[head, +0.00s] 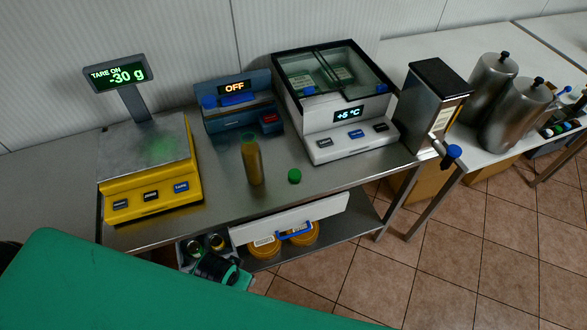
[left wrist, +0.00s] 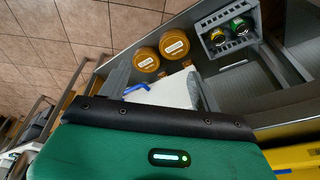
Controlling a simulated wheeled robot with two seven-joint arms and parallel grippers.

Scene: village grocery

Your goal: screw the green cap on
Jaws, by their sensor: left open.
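An uncapped-looking bottle (head: 252,163) with orange-brown contents and a greenish neck stands upright on the steel counter. The green cap (head: 294,176) lies on the counter to its right, apart from it. My left gripper (head: 218,267) shows as a small dark shape below the counter's front edge, left of the drawer. It is open, well away from bottle and cap, and partly hidden by my green arm. The left wrist view shows neither bottle nor cap. My right gripper is in neither view.
A yellow scale (head: 150,178), a blue device (head: 238,105) and a glass-topped cooler (head: 338,95) stand on the counter around the bottle. Below, a white-fronted drawer (head: 327,216) is pulled out, with orange jars (left wrist: 174,45) and a grey crate (left wrist: 213,43) of cans nearby.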

